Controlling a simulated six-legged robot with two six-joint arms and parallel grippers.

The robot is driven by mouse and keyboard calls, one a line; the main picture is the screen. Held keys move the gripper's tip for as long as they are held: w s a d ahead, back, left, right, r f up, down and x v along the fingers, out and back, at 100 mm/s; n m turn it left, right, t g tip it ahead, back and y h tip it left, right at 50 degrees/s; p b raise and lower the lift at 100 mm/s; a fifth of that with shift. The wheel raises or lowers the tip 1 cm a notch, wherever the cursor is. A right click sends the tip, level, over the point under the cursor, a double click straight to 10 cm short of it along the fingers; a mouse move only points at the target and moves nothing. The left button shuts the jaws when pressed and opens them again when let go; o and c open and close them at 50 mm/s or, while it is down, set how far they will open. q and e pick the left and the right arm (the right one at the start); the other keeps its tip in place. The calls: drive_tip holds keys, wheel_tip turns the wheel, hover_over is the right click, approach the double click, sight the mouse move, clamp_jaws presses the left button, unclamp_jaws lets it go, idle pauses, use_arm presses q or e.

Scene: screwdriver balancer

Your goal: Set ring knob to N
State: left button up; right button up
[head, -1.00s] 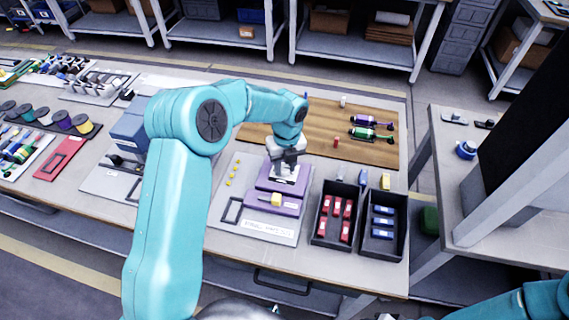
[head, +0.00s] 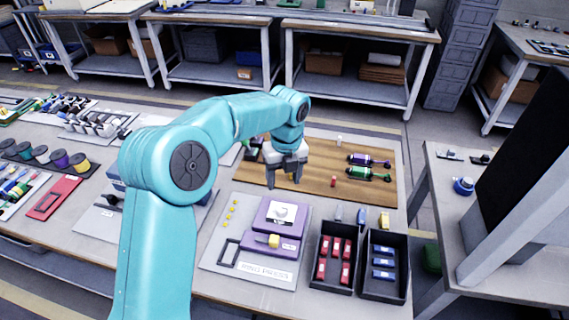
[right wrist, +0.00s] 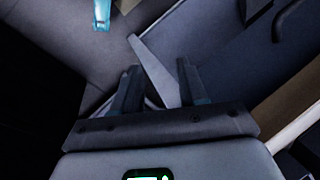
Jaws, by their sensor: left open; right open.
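A purple press unit (head: 262,217) stands on a light grey board whose label (head: 264,271) seems to read "RING PRESS". Its upper block carries a white square face (head: 283,213) with a small dark mark, too small to read. A yellow knob-like piece (head: 273,240) sits on the lower purple step. I cannot tell which is the ring knob or its setting. My left gripper (head: 285,180) is open and empty, above and behind the unit, apart from it. My right gripper (right wrist: 157,80) is open in the right wrist view, away from the unit.
Two black bins, one with red pieces (head: 334,257) and one with blue pieces (head: 383,261), stand right of the press. Behind is a wooden board (head: 330,190) with purple and green screwdrivers (head: 368,174). Spools (head: 60,159) and tools lie left.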

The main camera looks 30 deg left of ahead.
use_arm(q)
wheel_tip(320, 180, up, 5)
drive_tip(key=shift+w+r, duration=0.1)
drive_tip(key=shift+r, duration=0.1)
idle(0.5)
